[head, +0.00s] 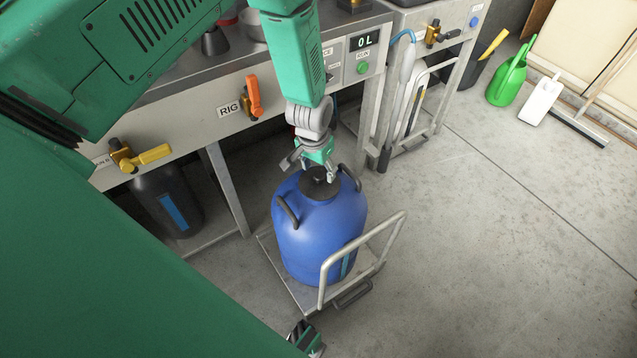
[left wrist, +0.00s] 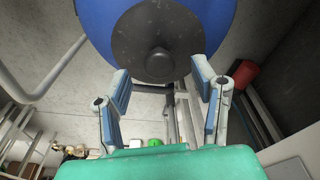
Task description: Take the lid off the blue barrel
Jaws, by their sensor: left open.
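The blue barrel (head: 320,235) stands upright on a metal trolley, with dark handles at its shoulders. Its round black lid (head: 318,187) sits on top; in the left wrist view the lid (left wrist: 140,40) shows a small central knob (left wrist: 159,61). My left gripper (head: 312,170) is above the lid, with its fingers spread and nothing between them. In the left wrist view the open fingertips (left wrist: 161,76) lie to either side of the knob; I cannot tell whether they touch the lid. A small part of what looks like my right gripper (head: 307,338) shows at the bottom edge.
The trolley (head: 285,275) has a raised pale rail (head: 362,258) on its right. A bench with an orange-handled valve (head: 254,97) and a display (head: 364,40) stands behind the barrel. A dark container (head: 168,203) is at left. The floor (head: 480,250) to the right is clear.

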